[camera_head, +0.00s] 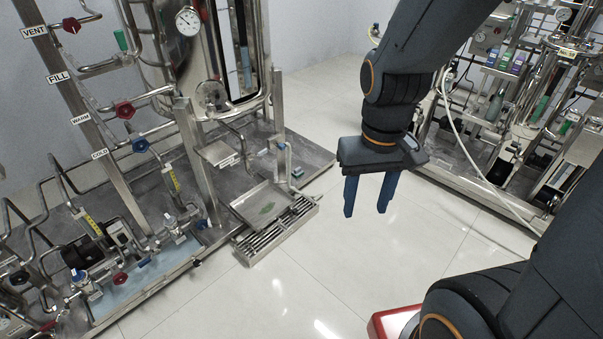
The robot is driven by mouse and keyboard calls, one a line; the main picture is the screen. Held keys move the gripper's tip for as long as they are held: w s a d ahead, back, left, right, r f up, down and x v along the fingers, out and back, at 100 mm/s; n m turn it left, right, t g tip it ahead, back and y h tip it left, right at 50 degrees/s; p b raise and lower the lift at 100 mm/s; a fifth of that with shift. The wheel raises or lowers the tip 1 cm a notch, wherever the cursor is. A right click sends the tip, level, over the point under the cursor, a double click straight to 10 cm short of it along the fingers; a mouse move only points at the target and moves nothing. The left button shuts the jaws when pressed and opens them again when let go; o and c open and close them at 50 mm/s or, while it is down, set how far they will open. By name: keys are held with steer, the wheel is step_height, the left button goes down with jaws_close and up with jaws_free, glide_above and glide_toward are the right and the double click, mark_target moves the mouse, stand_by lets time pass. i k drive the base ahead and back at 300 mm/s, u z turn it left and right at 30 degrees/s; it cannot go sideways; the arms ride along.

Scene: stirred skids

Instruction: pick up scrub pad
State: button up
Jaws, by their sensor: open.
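My gripper (367,203) hangs in mid-air right of the left skid, its two blue fingers pointing down and apart, with nothing between them. A small green-topped block (297,171) sits on the skid's grey base plate, left of my gripper in the picture. A flat, faint green patch (267,208) shows in the shallow steel tray (247,200) at the skid's front. Either could be the scrub pad; both are too small to tell for sure. My gripper is apart from both.
The left skid carries a steel tank (203,75), upright posts, pipes and red and blue valve handles. A slatted grate (275,234) sits under the tray. Another crowded skid (500,110) stands at right with a pale hose (462,145). Tiled floor (320,265) between is clear.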

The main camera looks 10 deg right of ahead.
mark_target(296, 172)
steer(key=z, duration=0.5)
steer(key=i, duration=0.85)
steer(key=z, duration=0.4)
steer(key=i, duration=0.65)
steer(key=u, duration=0.75)
steer(key=i, duration=0.75)
steer(key=u, duration=0.65)
